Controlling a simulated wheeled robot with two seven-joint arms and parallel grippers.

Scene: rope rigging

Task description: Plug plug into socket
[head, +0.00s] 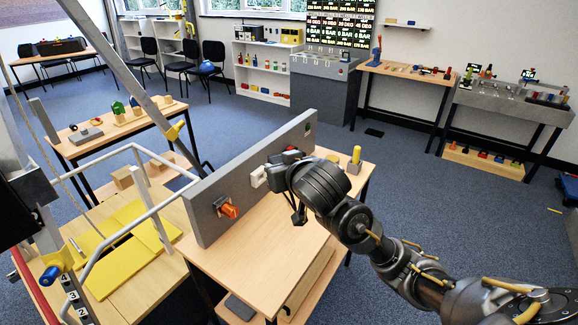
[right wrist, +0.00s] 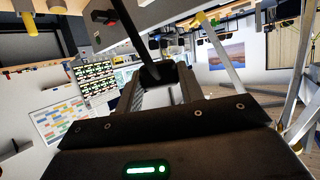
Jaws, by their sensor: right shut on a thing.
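A white socket (head: 258,176) is on the face of an upright grey panel (head: 238,182) on the wooden table. My right gripper (head: 284,178) is close in front of the panel, just right of the socket. In the right wrist view a black plug (right wrist: 160,74) is between the fingers of my right gripper (right wrist: 158,92), which is shut on it. A black cable-like strip (right wrist: 128,32) runs up from it. In the head view the gripper largely hides the plug, and I cannot tell whether it touches the socket. My left gripper is not identifiable in view.
An orange-red rotary switch (head: 228,209) sticks out of the panel's left part. A yellow-topped post (head: 355,158) stands on the table behind my right wrist. The tabletop (head: 262,262) in front of the panel is clear.

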